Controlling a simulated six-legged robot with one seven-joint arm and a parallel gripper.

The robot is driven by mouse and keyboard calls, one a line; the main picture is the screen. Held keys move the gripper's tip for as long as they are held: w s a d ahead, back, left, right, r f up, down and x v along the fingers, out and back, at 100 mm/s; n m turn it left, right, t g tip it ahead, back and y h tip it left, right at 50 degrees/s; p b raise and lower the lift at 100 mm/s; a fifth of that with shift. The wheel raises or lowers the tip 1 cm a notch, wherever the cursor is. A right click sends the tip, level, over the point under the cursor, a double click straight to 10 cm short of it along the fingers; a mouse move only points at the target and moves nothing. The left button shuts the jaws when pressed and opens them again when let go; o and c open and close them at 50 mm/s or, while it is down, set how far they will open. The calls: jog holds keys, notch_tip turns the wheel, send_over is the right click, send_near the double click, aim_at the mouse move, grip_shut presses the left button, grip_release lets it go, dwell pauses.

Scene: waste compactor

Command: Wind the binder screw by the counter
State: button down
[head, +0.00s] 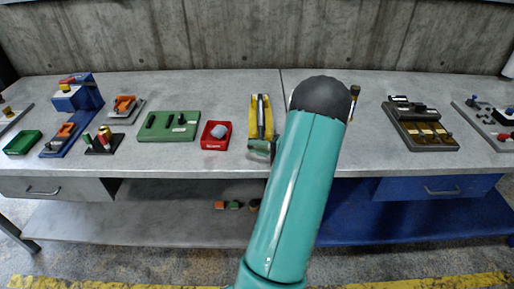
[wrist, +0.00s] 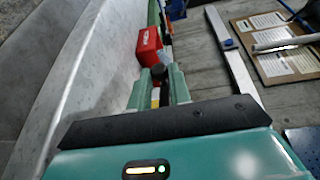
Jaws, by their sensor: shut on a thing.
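A yellow device with a dark rod along it (head: 253,104) stands near the middle of the counter in the head view. My gripper (head: 260,147) is low at its front end, partly behind my arm. In the wrist view my gripper (wrist: 160,86) has its two green fingers closed around a small part with a round black knob (wrist: 160,72) at its top. A yellow and white piece (wrist: 155,96) shows between the fingers. I cannot tell which part is the binder screw. No counter reading is legible.
A red box with a grey lump (head: 215,136) stands just left of my gripper; a green block (head: 168,127) is farther left. A dark tray (head: 421,125) is at the right. In the wrist view a clipboard (wrist: 285,66) and a long metal bar (wrist: 231,55) lie at the right.

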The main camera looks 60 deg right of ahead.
jog(key=shift+a, duration=0.1)
jog(key=c, duration=1.3)
grip_release()
jog(key=shift+s, duration=0.1)
jog(key=s+d+r, duration=0.1)
jog(key=s, duration=1.2)
jog(key=shift+s, duration=0.25)
jog(key=shift+o, duration=0.2)
jog(key=shift+d+r, duration=0.1)
